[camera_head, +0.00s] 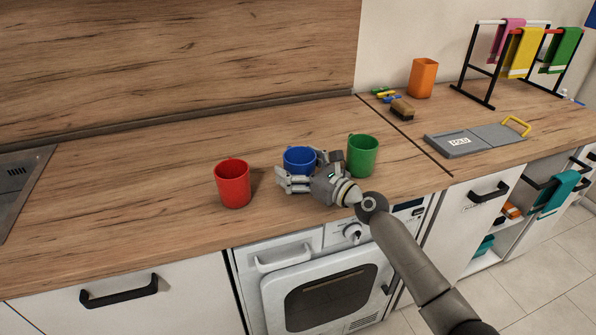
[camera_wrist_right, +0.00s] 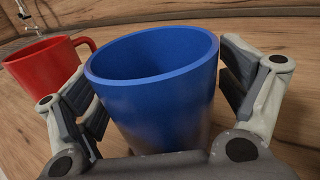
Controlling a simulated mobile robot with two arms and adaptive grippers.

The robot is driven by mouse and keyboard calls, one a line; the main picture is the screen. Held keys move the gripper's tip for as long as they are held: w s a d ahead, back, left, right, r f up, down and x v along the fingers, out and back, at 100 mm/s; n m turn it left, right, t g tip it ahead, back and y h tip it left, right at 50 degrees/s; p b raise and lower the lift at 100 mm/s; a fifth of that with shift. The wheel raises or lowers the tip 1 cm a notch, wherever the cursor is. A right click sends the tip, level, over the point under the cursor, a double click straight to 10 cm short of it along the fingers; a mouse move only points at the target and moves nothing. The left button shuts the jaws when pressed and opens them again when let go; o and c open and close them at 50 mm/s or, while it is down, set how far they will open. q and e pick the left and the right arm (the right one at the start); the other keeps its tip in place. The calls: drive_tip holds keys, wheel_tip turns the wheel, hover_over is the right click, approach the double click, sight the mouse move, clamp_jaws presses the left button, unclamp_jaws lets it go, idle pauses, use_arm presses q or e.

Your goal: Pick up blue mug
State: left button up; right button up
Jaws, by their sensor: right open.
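The blue mug (camera_head: 299,158) stands upright on the wooden counter between a red mug and a green mug. My right gripper (camera_head: 308,174) is at the mug's near side and hides its lower part in the head view. In the right wrist view the blue mug (camera_wrist_right: 155,85) fills the middle, between the two fingers of my right gripper (camera_wrist_right: 160,95). The fingers are open, one on each side of the mug. A gap shows on the right side; whether the left finger touches the mug I cannot tell. My left gripper is not in view.
The red mug (camera_head: 232,184) stands left of the blue one and the green mug (camera_head: 362,156) close on its right. An orange cup (camera_head: 423,78), a brush (camera_head: 402,108), a grey board (camera_head: 475,139) and a towel rack (camera_head: 490,62) are farther right.

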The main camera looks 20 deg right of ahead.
sight(296, 152)
drive_tip(key=shift+c, duration=1.1)
drive_tip(key=shift+r, duration=0.1)
drive_tip(key=c, duration=1.1)
drive_tip(key=shift+r+p, duration=0.4)
drive_tip(key=shift+r, duration=0.3)
drive_tip(key=r, duration=0.1)
drive_tip(key=r+p, duration=0.1)
drive_tip(key=r, duration=0.1)
drive_tip(key=shift+s+a+p, duration=0.15)
drive_tip(key=shift+s+p, duration=0.1)
drive_tip(key=shift+p, duration=0.1)
drive_tip(key=s+a+r+p, duration=0.4)
drive_tip(key=s+a+r, duration=0.2)
drive_tip(key=s, duration=0.6)
wheel_tip(296, 152, up, 3)
drive_tip(key=shift+a+f, duration=0.15)
drive_tip(key=shift+f, duration=0.05)
